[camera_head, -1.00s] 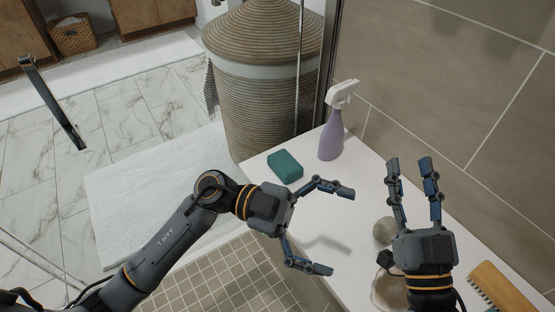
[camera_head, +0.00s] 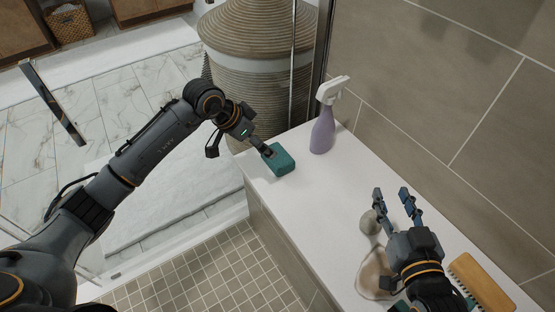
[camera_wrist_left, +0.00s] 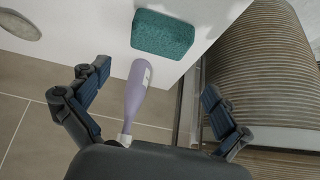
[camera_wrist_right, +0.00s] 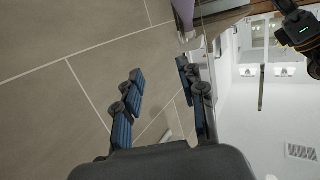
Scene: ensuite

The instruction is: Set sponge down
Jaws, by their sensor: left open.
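The teal sponge (camera_head: 281,160) lies flat on the white ledge (camera_head: 310,195), near its far left corner. It also shows in the left wrist view (camera_wrist_left: 163,34), beyond the fingertips. My left gripper (camera_head: 240,150) is open, with one finger at the sponge's left side; I cannot tell whether it touches. In the left wrist view my left fingers (camera_wrist_left: 156,80) are wide apart with no sponge between them. My right gripper (camera_head: 391,193) is open over the ledge's near right part, and nothing shows between its fingers in the right wrist view (camera_wrist_right: 160,70).
A purple spray bottle (camera_head: 322,132) stands right of the sponge. A round stone-like object (camera_head: 369,222), a shell-like dish (camera_head: 372,272) and a wooden brush (camera_head: 484,283) lie near my right gripper. A woven basket (camera_head: 255,85) stands behind the ledge. The ledge's middle is clear.

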